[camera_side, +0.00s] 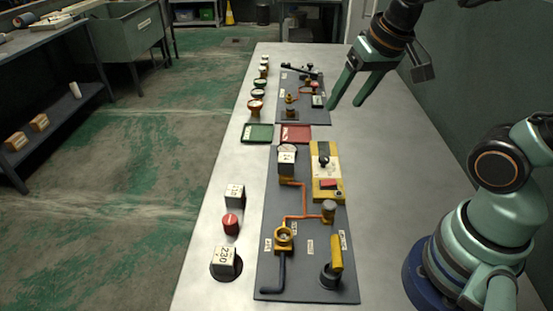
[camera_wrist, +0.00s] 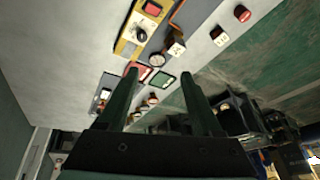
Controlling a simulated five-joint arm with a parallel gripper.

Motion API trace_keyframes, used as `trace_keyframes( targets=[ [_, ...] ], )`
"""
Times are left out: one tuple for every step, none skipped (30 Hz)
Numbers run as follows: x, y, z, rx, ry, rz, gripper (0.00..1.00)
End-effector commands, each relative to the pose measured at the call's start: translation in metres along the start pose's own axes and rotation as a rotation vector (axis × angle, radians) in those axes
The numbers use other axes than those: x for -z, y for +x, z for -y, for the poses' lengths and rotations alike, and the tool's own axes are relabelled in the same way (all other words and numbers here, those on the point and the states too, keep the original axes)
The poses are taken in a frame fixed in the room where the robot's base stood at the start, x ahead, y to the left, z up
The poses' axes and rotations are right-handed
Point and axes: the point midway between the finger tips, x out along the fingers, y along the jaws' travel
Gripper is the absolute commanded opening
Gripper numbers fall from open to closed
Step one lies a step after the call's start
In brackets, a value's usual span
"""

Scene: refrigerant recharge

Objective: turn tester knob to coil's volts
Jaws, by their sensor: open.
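The tester (camera_side: 327,186) is a yellow box with a pale face on the right side of the grey board. Its black knob (camera_side: 324,161) stands near the far end, and a red patch is nearer. In the wrist view the tester (camera_wrist: 128,45) and knob (camera_wrist: 140,35) are at the top; the knob's setting is too small to read. A pale boxy coil (camera_side: 286,164) sits on the board left of the tester; its label is unreadable. My gripper (camera_side: 344,105) is open and empty, above and beyond the tester, clear of the knob. It also shows in the wrist view (camera_wrist: 158,75).
Blocks marked with numbers, one reading 230 (camera_side: 225,263), and a red cap (camera_side: 231,223) stand left of the board. Green (camera_side: 257,133) and red (camera_side: 297,133) trays lie beyond. Copper pipes and a yellow-handled valve (camera_side: 336,258) are nearer. The bench's right side is bare.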

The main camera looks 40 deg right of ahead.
Motion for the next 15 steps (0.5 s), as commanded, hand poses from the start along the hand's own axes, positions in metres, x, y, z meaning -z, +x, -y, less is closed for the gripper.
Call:
trace_keyframes(
  targets=[
    [0.006, 0.007, -0.002, -0.019, 0.115, 0.039, 0.67],
    [0.009, 0.011, -0.004, -0.030, 0.188, 0.058, 0.67],
    [0.014, 0.017, -0.005, -0.047, 0.286, 0.082, 0.67],
    [0.017, 0.021, -0.006, -0.061, 0.360, 0.100, 0.67],
    [0.021, 0.025, -0.008, -0.076, 0.433, 0.116, 0.67],
    [0.025, 0.032, -0.010, -0.098, 0.532, 0.136, 0.67],
    [0.028, 0.037, -0.011, -0.115, 0.605, 0.150, 0.67],
    [0.030, 0.042, -0.013, -0.134, 0.678, 0.164, 0.67],
    [0.033, 0.050, -0.015, -0.161, 0.774, 0.182, 0.67],
    [0.036, 0.055, -0.017, -0.181, 0.844, 0.192, 0.67],
    [0.038, 0.061, -0.019, -0.201, 0.911, 0.201, 0.67],
    [0.040, 0.068, -0.021, -0.228, 0.995, 0.213, 0.67],
    [0.042, 0.073, -0.023, -0.248, 1.052, 0.220, 0.67],
    [0.043, 0.078, -0.025, -0.266, 1.105, 0.226, 0.67],
    [0.044, 0.084, -0.027, -0.289, 1.169, 0.232, 0.67]
  ],
)
